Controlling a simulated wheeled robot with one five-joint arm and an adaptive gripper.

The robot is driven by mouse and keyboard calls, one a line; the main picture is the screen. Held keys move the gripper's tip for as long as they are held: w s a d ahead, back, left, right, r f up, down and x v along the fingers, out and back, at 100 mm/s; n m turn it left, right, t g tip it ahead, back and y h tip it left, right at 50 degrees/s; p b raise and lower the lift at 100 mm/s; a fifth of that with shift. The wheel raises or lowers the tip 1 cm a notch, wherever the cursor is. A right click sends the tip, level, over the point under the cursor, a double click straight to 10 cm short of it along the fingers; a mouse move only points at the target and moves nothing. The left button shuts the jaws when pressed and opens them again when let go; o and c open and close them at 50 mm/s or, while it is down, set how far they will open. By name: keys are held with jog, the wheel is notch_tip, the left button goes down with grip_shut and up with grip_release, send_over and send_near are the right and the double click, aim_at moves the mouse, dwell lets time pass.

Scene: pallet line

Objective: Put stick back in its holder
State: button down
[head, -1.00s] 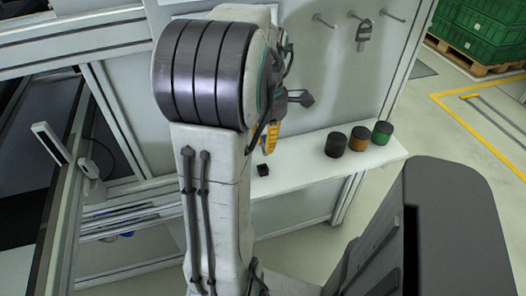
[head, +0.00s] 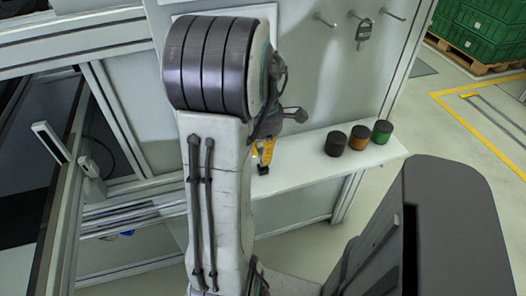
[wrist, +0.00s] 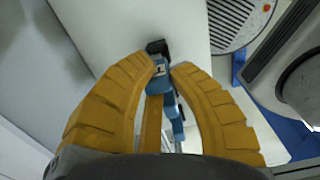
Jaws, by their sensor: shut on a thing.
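My gripper (head: 263,153) shows in the head view as yellow fingers partly hidden behind my arm, low over the white shelf. In the wrist view its two yellow fingertips (wrist: 166,68) are closed around a blue stick (wrist: 159,82), with its lower length running back between the fingers. A small black block, seemingly the holder (head: 263,170), is on the shelf right below the fingers. It also shows in the wrist view (wrist: 157,46) at the stick's far end. I cannot tell whether the stick is inside it or only above it.
The white shelf (head: 310,160) also bears a black jar (head: 335,144), an orange-banded jar (head: 359,138) and a green jar (head: 382,132) to the right. Hooks and a hanging grey tool (head: 364,31) are on the wall above. Shelf around the black block is clear.

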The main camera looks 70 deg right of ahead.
jog(key=shift+f, duration=0.45)
jog(key=shift+f+b, duration=0.1)
jog(key=shift+b, duration=0.25)
jog(key=c, duration=1.2)
grip_release()
